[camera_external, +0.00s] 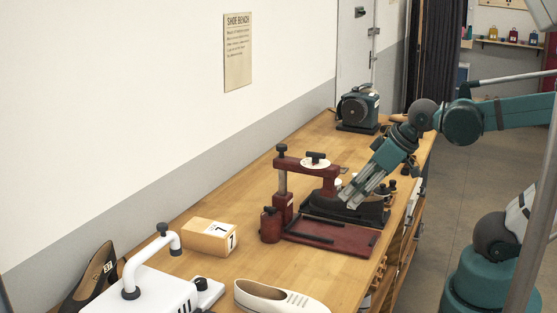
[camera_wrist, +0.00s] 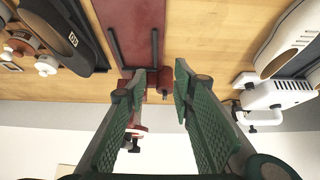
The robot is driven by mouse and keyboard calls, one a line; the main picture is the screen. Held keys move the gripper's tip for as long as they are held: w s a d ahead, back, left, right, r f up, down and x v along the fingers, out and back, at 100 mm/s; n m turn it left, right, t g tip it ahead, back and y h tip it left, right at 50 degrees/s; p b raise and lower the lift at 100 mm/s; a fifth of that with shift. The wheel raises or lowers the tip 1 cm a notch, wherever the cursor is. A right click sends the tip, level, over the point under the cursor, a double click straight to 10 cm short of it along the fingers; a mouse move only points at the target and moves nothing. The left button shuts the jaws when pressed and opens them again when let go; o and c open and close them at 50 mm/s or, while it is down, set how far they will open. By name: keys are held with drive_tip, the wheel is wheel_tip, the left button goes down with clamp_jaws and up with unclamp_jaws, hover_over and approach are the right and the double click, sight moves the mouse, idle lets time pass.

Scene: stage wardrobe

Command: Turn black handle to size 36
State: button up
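A dark red shoe-stretcher device (camera_external: 325,236) stands on the wooden bench. A white dial with a black handle (camera_external: 316,155) sits on top of its arm; the dial's marks are too small to read. Another black knob (camera_external: 281,149) tops its left post. My gripper (camera_external: 351,198) is right of the dial and lower in the picture, pointing down-left over the shoe form. In the wrist view my gripper (camera_wrist: 165,82) is open, with nothing visibly held. The red base (camera_wrist: 130,22) appears beyond the fingers.
A block marked 7 (camera_external: 208,238), a white machine with a white handle (camera_external: 160,290) and a white shoe (camera_external: 278,299) are at the front left. A dark shoe (camera_external: 97,273) lies by the wall.

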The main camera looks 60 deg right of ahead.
drive_tip(key=w+d+r+g+p, duration=0.3)
drive_tip(key=w+r+p, duration=0.4)
drive_tip(key=r+p, duration=0.25)
drive_tip(key=n+g+y+p, duration=0.15)
drive_tip(key=g+p, duration=0.25)
drive_tip(key=p, duration=0.6)
approach(316, 158)
drive_tip(key=d, duration=0.1)
drive_tip(key=shift+d+r+m+y, duration=0.25)
drive_tip(key=shift+r+y, duration=0.1)
drive_tip(key=shift+r, duration=0.1)
drive_tip(key=shift+f, duration=0.15)
drive_tip(key=shift+a+f, duration=0.25)
drive_tip(key=shift+f, duration=1)
drive_tip(key=shift+a+f, duration=0.3)
drive_tip(key=shift+f, duration=0.9)
drive_tip(key=shift+a+f, duration=0.25)
drive_tip(key=shift+f, duration=1)
clamp_jaws()
